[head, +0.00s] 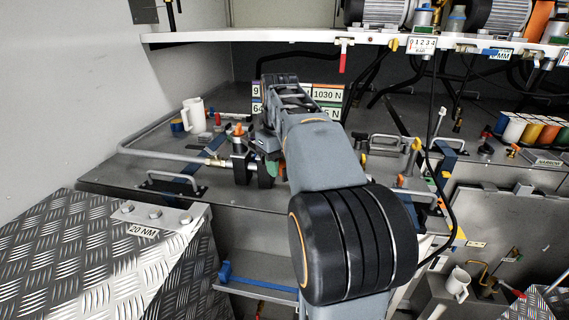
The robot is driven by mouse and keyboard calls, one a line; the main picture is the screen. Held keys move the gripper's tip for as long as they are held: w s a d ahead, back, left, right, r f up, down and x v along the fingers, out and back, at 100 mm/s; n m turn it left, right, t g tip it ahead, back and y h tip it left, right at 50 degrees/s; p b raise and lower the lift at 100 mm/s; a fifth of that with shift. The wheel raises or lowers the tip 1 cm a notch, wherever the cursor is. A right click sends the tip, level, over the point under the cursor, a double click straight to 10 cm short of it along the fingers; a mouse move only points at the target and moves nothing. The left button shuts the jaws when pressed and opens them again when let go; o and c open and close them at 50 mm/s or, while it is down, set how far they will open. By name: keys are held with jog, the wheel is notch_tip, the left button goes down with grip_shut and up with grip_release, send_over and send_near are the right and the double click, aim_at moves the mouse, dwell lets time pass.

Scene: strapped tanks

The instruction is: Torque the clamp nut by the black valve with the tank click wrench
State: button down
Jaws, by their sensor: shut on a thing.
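My arm reaches from the bottom centre over the grey bench. I cannot tell which of these is the black valve. The clamp nut and the click wrench cannot be made out.
A white mug (193,115) stands at the back left of the bench. A shelf (300,36) with motors spans above. Handles (174,182) stand on the bench. Labels (327,95) are behind my arm. A tread-plate box (90,255) marked 20 NM is front left. Coloured cylinders (532,131) are at right.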

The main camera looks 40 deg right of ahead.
jog(key=shift+a+m, duration=0.4)
jog(key=shift+a, duration=0.2)
jog(key=shift+d+r+n+p, duration=0.15)
jog(key=shift+d+n+p, duration=0.2)
jog(key=shift+d, duration=0.35)
jog(key=shift+d+n+p, duration=0.45)
jog(key=shift+d+n, duration=0.2)
jog(key=shift+d, duration=0.5)
jog(key=shift+w+d+n+p, duration=0.25)
jog(key=shift+d+n+p, duration=0.3)
jog(key=shift+d, duration=0.35)
jog(key=shift+w+d+n+p, duration=0.2)
jog(key=shift+d+n+p, duration=0.3)
jog(key=shift+d, duration=0.35)
